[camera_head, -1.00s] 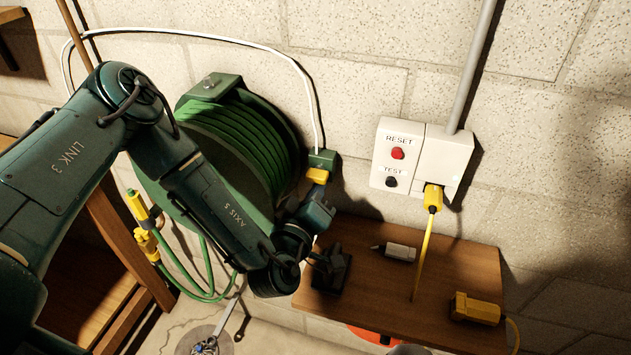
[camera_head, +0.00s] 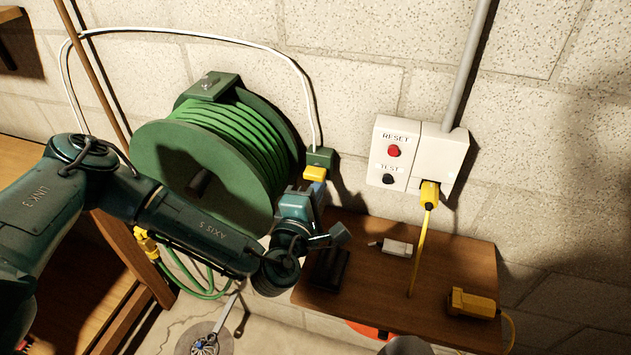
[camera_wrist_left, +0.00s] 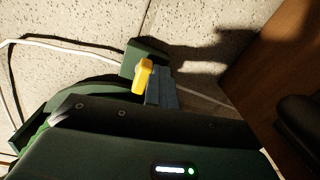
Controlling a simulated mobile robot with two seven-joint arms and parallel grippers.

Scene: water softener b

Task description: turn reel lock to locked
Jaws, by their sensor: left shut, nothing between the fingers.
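The hose reel (camera_head: 225,150) is a dark green drum wound with green hose, mounted on the block wall. The reel lock (camera_head: 315,174) is a small yellow lever on a dark green block (camera_head: 321,157) at the reel's right side. The lever also shows in the left wrist view (camera_wrist_left: 143,78), at the near edge of its block (camera_wrist_left: 147,55). My left gripper (camera_head: 307,190) is shut and empty. Its fingertips are right beside the lever, on its right in the left wrist view (camera_wrist_left: 159,88). I cannot tell whether they touch.
A white box (camera_head: 417,155) with a red reset and a black test button is to the right; a yellow plug (camera_head: 429,195) hangs from it. A wooden shelf (camera_head: 440,275) below carries a yellow connector (camera_head: 472,303) and a small white item (camera_head: 397,248).

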